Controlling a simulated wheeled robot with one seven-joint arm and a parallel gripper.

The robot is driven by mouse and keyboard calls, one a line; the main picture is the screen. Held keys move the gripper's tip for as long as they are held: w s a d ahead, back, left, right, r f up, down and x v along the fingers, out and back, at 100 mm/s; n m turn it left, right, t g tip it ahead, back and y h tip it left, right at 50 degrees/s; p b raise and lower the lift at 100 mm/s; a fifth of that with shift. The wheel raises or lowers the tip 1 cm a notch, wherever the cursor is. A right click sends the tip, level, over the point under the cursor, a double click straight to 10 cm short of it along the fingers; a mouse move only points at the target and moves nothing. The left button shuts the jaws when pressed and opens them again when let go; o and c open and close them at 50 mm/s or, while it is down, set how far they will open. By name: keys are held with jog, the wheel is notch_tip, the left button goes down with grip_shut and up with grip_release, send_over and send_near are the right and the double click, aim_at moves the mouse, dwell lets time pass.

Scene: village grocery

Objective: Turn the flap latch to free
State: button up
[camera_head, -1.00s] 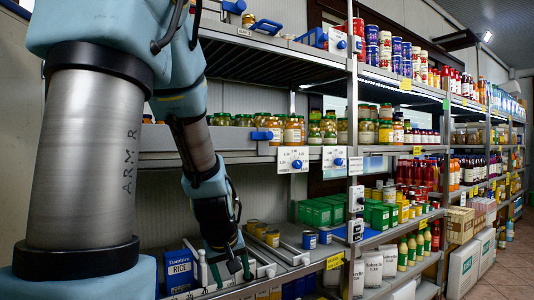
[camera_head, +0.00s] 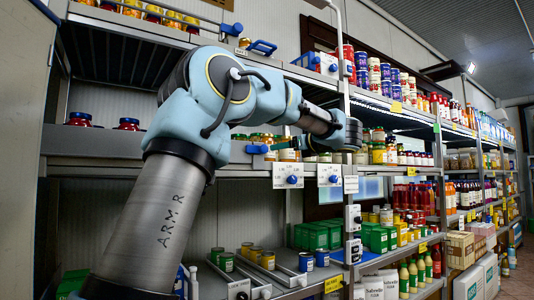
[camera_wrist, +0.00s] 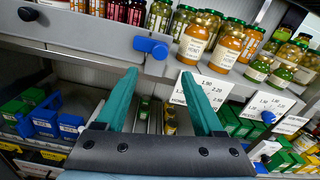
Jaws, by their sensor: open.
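A blue latch (camera_wrist: 151,47) sits at the right end of a long grey flap (camera_wrist: 78,33) along the shelf front in the wrist view. Its longer part lies roughly along the flap. The latch also shows in the head view (camera_head: 257,149), left of my wrist. My gripper (camera_wrist: 159,74) is open, with two teal fingers apart and nothing between them. In the wrist view its fingertips appear just below the latch, with no clear contact. In the head view my fingers are small and hard to make out against the jars.
Jars of honey and pickles (camera_wrist: 228,46) stand behind the shelf edge, right of the latch. White price cards (camera_wrist: 205,93) hang below it. Lower down are green boxes (camera_head: 316,236) and small tins (camera_head: 266,260). Another grey shelf with blue fittings (camera_head: 262,47) runs above my arm.

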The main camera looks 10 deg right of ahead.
aim_at(265, 149)
jog(key=p+x, duration=0.3)
jog(key=x, duration=0.7)
jog(key=shift+w+a, duration=0.1)
jog(key=shift+a, duration=0.05)
grip_shut()
